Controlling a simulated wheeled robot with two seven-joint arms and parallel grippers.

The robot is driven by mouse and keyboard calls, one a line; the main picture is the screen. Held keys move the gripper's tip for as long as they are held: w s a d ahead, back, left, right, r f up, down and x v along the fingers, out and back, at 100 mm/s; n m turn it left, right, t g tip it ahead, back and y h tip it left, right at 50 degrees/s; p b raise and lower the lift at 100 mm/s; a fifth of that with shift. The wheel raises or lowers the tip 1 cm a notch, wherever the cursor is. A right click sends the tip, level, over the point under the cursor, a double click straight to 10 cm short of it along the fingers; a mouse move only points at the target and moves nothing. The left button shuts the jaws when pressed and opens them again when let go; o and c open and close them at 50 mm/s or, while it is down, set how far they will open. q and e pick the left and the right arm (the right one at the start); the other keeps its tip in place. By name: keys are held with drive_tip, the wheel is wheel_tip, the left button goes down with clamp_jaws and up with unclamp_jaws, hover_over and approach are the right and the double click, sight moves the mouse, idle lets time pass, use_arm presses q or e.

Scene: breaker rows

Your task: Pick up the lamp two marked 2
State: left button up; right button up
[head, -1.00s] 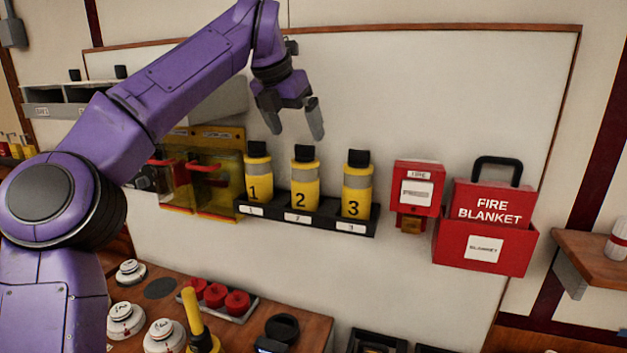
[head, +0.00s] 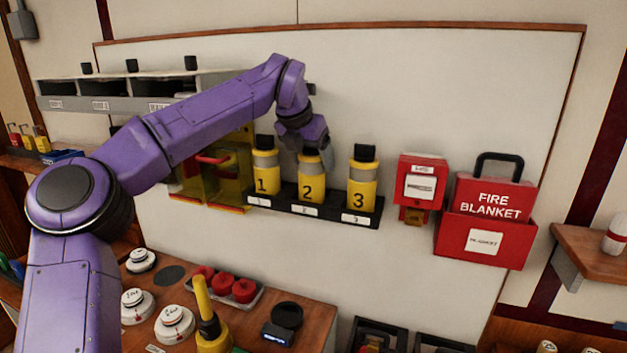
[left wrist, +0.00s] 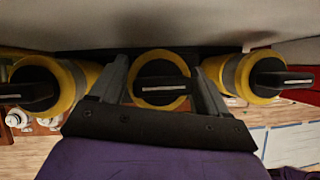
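Lamp two (head: 311,183), a yellow cylinder with a grey band and a black 2, stands upright in the middle slot of the black wall rack (head: 325,214). My left gripper (head: 310,154) is over its top and hides its black cap in the head view. In the left wrist view, lamp two (left wrist: 160,97) shows end-on between the two fingers of my left gripper (left wrist: 160,72). The fingers straddle it and look open, with narrow gaps at its sides. My right gripper is not in view.
Lamp one (head: 266,180) and lamp three (head: 362,187) stand close on either side. A red box (head: 420,186) and a fire blanket holder (head: 484,240) hang to the right. Below, a wooden desk (head: 300,305) carries white discs and red knobs.

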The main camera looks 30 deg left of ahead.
use_arm(q)
drive_tip(key=shift+w, duration=0.1)
clamp_jaws()
